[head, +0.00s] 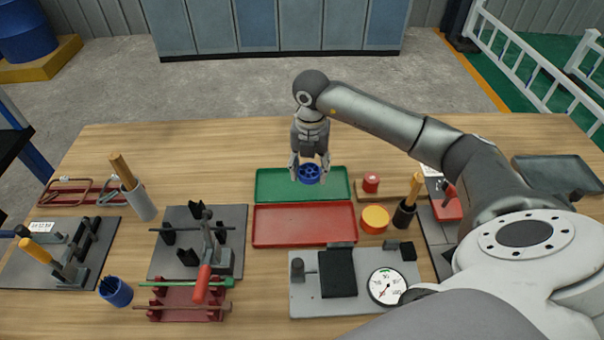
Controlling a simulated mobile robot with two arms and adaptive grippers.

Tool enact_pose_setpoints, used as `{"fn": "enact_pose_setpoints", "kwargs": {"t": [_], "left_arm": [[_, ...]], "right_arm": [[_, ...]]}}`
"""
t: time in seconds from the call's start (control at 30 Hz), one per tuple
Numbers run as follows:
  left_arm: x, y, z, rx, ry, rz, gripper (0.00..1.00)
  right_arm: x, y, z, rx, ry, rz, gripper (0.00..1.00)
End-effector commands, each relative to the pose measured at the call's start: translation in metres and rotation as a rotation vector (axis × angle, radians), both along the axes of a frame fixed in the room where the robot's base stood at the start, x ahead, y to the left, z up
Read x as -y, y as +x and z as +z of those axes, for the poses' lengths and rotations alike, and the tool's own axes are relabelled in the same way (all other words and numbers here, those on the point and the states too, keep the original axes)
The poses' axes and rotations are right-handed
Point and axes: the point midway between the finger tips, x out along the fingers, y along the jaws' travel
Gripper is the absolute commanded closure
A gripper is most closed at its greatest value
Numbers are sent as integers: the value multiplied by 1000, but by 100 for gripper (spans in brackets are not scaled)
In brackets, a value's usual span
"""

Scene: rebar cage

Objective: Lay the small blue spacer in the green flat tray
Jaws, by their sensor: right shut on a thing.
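The small blue spacer (309,174) is a round wheel-like piece with holes. My right gripper (309,168) points down and is shut on it, over the right part of the green flat tray (275,186). I cannot tell whether the spacer touches the tray floor or hangs just above it. The rest of the green tray looks empty. My left gripper is not in view.
A red tray (303,225) adjoins the green tray in front. An orange disc (375,219), a red piece (371,182) and a dark cup (404,214) stand to the right. Table behind the green tray is clear.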

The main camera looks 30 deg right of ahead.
Motion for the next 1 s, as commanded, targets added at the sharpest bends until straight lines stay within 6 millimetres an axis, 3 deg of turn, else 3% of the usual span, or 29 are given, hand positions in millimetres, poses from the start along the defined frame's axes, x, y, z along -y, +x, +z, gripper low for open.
{"fn": "enact_pose_setpoints", "kwargs": {"t": [0.13, 0.4, 0.6, 0.97, 1.0], "left_arm": [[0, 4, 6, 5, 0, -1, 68], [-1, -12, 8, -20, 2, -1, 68], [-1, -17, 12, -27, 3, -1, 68], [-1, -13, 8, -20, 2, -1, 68], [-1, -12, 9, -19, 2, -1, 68]], "right_arm": [[-4, 13, -15, 0, 0, -1, 65], [-7, 22, -28, 0, 0, -1, 65], [-6, 21, -56, 0, -1, -1, 65], [-6, 22, -62, 1, -1, 0, 65], [-6, 22, -61, 2, -1, 0, 46]]}}
